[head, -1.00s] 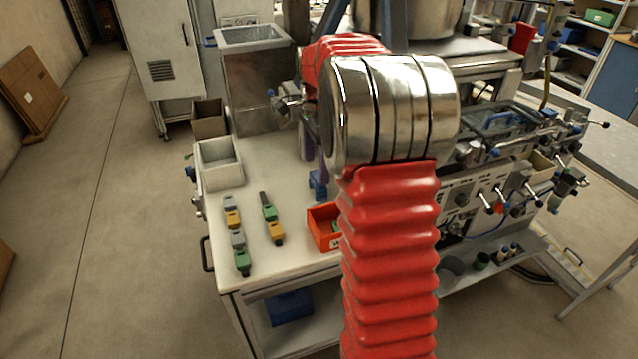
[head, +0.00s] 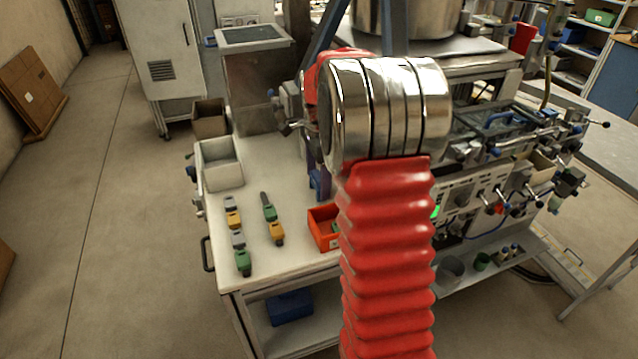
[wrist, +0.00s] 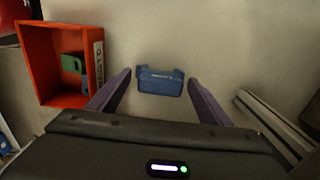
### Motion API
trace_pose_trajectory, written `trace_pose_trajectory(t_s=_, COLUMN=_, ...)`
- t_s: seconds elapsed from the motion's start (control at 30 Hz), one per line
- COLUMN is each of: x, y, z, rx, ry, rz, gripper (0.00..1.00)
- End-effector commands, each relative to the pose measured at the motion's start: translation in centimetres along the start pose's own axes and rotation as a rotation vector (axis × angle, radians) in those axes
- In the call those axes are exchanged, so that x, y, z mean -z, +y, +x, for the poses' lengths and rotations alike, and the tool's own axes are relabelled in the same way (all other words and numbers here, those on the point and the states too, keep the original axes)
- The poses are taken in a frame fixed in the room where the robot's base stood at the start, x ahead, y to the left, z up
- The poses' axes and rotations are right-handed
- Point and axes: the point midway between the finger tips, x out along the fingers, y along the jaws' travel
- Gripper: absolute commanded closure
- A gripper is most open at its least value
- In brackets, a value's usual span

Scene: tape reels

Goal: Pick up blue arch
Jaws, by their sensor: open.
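The blue arch (wrist: 160,81) lies on the pale bench top in the wrist view, centred between the two fingertips. My gripper (wrist: 157,78) is open, with one purple finger on each side of the arch and a gap on both sides. The fingers do not touch it. How far they are above the bench is hard to tell. In the head view my gripper (head: 318,172) points down at the bench, and little of the arch can be told apart from it there.
A red-orange bin (wrist: 63,90) with green and blue pieces stands left of the arch in the wrist view. Two rows of coloured blocks (head: 238,239) lie toward the bench's left. A grey open box (head: 220,172) stands behind them. Machine fittings (head: 500,190) crowd the right.

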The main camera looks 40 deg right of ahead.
Motion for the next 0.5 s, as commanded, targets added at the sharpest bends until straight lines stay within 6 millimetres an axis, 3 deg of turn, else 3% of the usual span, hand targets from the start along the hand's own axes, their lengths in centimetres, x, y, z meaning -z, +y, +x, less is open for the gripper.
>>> trace_pose_trajectory(t_s=0.07, x=0.01, y=0.0, z=-0.02, rx=0.0, ry=0.0, rz=0.0, gripper=0.27)
trace_pose_trajectory(t_s=0.5, x=0.03, y=0.0, z=-0.02, rx=0.0, ry=0.0, rz=0.001, gripper=0.58)
